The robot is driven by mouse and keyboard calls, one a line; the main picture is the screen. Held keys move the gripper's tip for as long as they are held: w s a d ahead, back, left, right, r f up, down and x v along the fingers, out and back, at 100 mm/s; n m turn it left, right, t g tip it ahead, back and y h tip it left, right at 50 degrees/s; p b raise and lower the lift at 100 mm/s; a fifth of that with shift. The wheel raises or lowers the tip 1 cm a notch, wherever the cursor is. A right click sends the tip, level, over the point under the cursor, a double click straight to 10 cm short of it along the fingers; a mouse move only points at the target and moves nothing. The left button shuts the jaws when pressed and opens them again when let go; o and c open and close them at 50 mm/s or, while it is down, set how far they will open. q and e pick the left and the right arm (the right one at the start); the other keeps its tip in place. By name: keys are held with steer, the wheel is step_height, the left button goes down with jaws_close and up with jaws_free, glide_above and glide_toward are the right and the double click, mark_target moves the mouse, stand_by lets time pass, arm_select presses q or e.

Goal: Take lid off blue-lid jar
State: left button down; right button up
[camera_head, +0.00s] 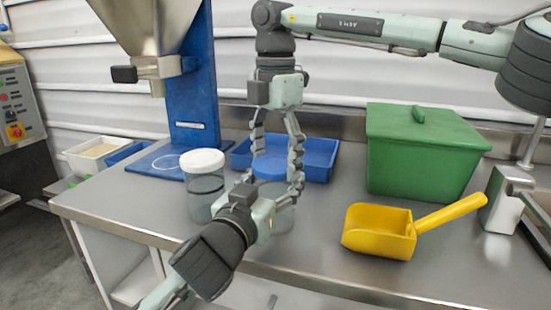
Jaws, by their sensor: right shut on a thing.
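The blue lid (270,167) is between the fingers of my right gripper (276,165), which reaches down from above and is shut on it. The clear jar (283,219) is below the lid, partly hidden behind my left gripper (270,198). I cannot tell whether the lid is touching the jar's rim or apart from it. My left gripper comes in low from the front at the jar's side. Its fingertips are partly hidden against the jar, so its grip is unclear. A second clear jar with a white lid (202,162) stands upright just left.
A blue tray (318,156) lies behind the jars. A green lidded box (420,150) and yellow scoop (380,231) are to the right. The hopper's blue stand (191,90) is at back left. The counter's front edge (330,283) is close; counter between jar and scoop is clear.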

steer(key=n, duration=1.5)
steer(key=shift+n, duration=0.4)
steer(key=n, duration=0.4)
steer(key=shift+n, duration=0.4)
steer(key=n, duration=0.2)
steer(key=shift+n, duration=0.4)
steer(key=n, duration=0.4)
steer(key=shift+n, duration=0.4)
steer(key=n, duration=1)
steer(key=shift+r, duration=0.1)
steer(key=n, duration=0.4)
steer(key=shift+n, duration=0.4)
steer(key=n, duration=0.4)
